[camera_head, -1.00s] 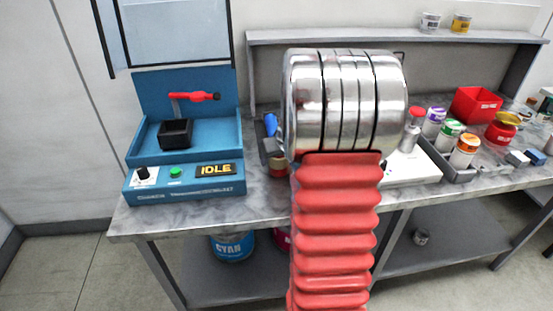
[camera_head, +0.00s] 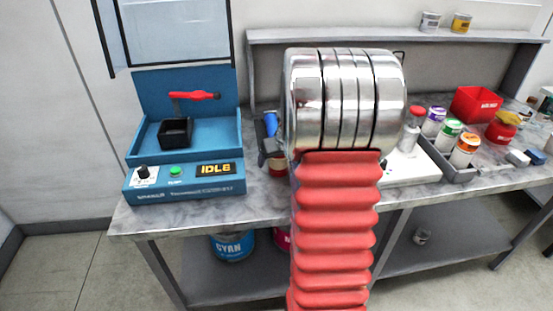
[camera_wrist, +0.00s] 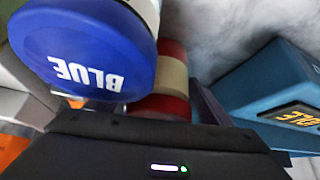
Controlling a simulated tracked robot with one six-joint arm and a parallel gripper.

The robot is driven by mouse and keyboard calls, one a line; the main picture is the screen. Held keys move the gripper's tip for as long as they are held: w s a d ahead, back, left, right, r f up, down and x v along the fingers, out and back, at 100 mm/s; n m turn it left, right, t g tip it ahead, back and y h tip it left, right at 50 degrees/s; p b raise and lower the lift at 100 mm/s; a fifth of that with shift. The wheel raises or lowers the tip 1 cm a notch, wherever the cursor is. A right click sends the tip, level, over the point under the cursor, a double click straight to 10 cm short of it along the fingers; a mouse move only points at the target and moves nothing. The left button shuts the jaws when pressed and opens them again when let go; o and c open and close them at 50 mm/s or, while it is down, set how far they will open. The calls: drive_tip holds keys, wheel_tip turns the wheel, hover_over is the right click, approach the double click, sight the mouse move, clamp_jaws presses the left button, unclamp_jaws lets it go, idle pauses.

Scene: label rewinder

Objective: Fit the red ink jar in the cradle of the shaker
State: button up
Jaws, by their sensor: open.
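The blue shaker (camera_head: 183,186) stands at the left end of the bench in the head view, its display reading IDLE. Its black cradle (camera_head: 175,133) looks empty, under a red clamp lever (camera_head: 195,96). A jar with red bands and a cream band (camera_head: 276,167), apparently the red ink jar, stands right of the shaker, partly hidden by my gripper (camera_head: 269,150). It also shows in the wrist view (camera_wrist: 172,75), just beyond my gripper's dark body, its top hidden. My gripper is open and close to this jar; its fingertips are not clearly visible.
A jar with a blue lid marked BLUE (camera_wrist: 85,48) stands right beside the red-banded jar. Right of my arm are a white device (camera_head: 408,168), a grey tray of jars (camera_head: 462,174) and a red bin (camera_head: 475,104). Bench in front of the shaker's right side is clear.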

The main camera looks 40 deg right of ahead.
drive_tip(key=v, duration=1.2)
drive_tip(key=shift+a+r, duration=0.1)
idle(0.6)
drive_tip(key=s+a+r+n+y, duration=0.1)
drive_tip(key=a+r, duration=0.1)
drive_tip(key=a, duration=0.8)
drive_tip(key=s+a+r+n+y, duration=0.1)
drive_tip(key=s+a+r, duration=0.15)
drive_tip(key=a, duration=0.85)
drive_tip(key=s+a+n, duration=0.2)
drive_tip(key=s+a, duration=0.9)
drive_tip(key=a, duration=0.2)
drive_tip(key=shift+s+a+f+g, duration=0.2)
drive_tip(key=shift+a+f+g, duration=0.1)
